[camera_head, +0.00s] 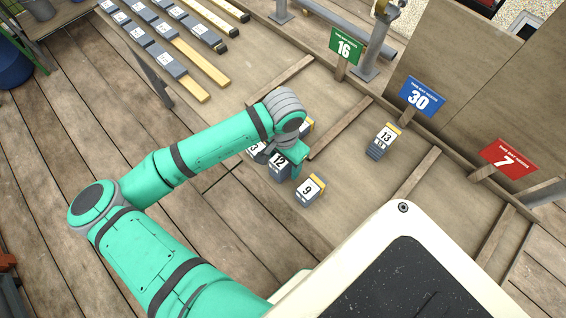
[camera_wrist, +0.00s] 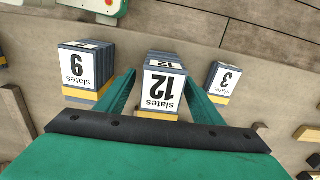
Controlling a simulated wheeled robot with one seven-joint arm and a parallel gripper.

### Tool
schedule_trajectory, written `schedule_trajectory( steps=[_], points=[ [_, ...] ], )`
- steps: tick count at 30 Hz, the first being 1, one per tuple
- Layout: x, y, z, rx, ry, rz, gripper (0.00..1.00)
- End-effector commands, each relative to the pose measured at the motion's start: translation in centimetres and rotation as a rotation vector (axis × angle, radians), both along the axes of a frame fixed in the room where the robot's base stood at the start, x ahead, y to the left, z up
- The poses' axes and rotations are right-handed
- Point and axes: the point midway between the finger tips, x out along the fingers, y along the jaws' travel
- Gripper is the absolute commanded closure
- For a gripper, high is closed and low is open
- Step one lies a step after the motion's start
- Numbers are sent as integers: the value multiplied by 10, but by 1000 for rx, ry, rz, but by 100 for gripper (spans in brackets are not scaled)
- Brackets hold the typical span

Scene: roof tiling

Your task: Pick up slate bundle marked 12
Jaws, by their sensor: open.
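The slate bundle marked 12 (camera_wrist: 163,88) is a grey stack with a white label and a yellow strip. In the wrist view it stands between the two spread fingers of my gripper (camera_wrist: 162,95), with a gap on each side. In the head view the bundle (camera_head: 279,162) shows just below my wrist, partly covered by the gripper (camera_head: 291,157). My gripper is open and holds nothing. How far its fingertips reach down beside the bundle is hard to tell.
Bundle 9 (camera_head: 310,189) and bundle 3 (camera_wrist: 224,82) stand close on either side of bundle 12. Bundle 13 (camera_head: 383,141) stands apart to the right. Signs 16 (camera_head: 344,47), 30 (camera_head: 419,98) and 7 (camera_head: 506,160) stand along the back. Wooden battens (camera_head: 341,128) divide the boards.

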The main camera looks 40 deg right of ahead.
Motion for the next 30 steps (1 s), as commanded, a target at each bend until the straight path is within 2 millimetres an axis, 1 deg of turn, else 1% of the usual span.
schedule_trajectory(
  steps=[7,8,9,11,12,15,23,26,30],
  points=[
    [0,0,-1,0,-1,0,39],
    [0,0,-1,0,-1,0,46],
    [0,0,-1,0,-1,0,56],
    [0,0,-1,0,-1,0,70],
    [0,0,-1,0,-1,0,80],
    [0,0,-1,0,-1,0,100],
    [0,0,1,-1,-1,0,100],
    [1,0,9,-1,-2,0,100],
    [1,0,31,-3,-4,-1,100]
  ],
)
